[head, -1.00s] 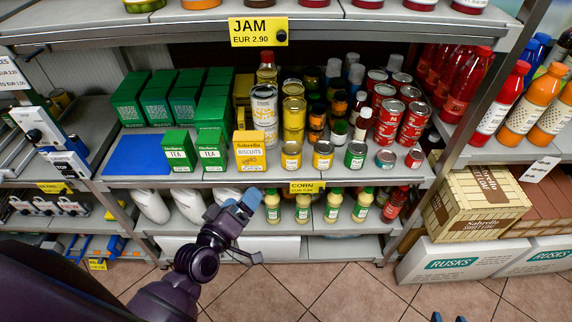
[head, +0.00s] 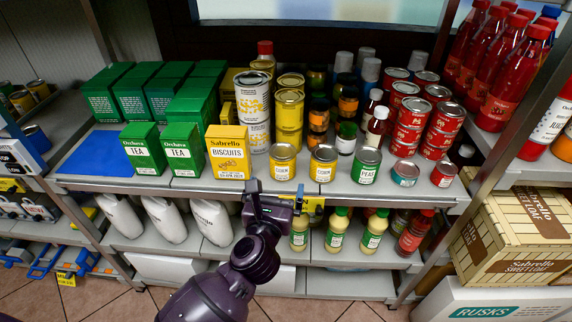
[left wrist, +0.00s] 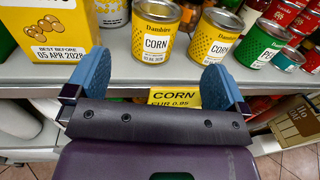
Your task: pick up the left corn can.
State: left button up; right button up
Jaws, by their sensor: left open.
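Two yellow corn cans stand upright side by side at the front edge of the shelf. The left corn can (head: 283,162) is right of the yellow biscuits box; in the left wrist view the left corn can (left wrist: 154,32) lies ahead, between my finger directions. The right corn can (head: 323,164) also shows in the left wrist view (left wrist: 212,37). My left gripper (head: 284,205) is open and empty, in front of and below the shelf edge, apart from the cans. Its blue fingers show in the left wrist view (left wrist: 155,82). My right gripper is not in view.
The biscuits box (head: 228,152) stands close left of the left can. A green peas can (head: 366,165) is right of the cans. Taller yellow cans (head: 289,110) stand behind. The shelf edge carries a corn price tag (left wrist: 174,97). Bottles (head: 299,232) stand on the shelf below.

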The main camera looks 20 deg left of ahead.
aim_at(283, 156)
pick_arm(q)
jog(key=w, duration=0.5)
jog(key=shift+w+a, duration=0.15)
jog(key=shift+a, duration=0.25)
jog(key=w, duration=0.2)
jog(key=w+a+b, duration=0.1)
jog(key=w, duration=0.1)
jog(key=shift+a, duration=0.15)
jog(key=shift+w, duration=0.4)
jog(key=shift+w+r, duration=0.15)
jog(key=shift+w, duration=0.05)
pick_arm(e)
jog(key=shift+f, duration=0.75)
pick_arm(q)
jog(key=shift+c, duration=0.2)
jog(key=c, duration=0.9)
jog(key=shift+c, duration=1)
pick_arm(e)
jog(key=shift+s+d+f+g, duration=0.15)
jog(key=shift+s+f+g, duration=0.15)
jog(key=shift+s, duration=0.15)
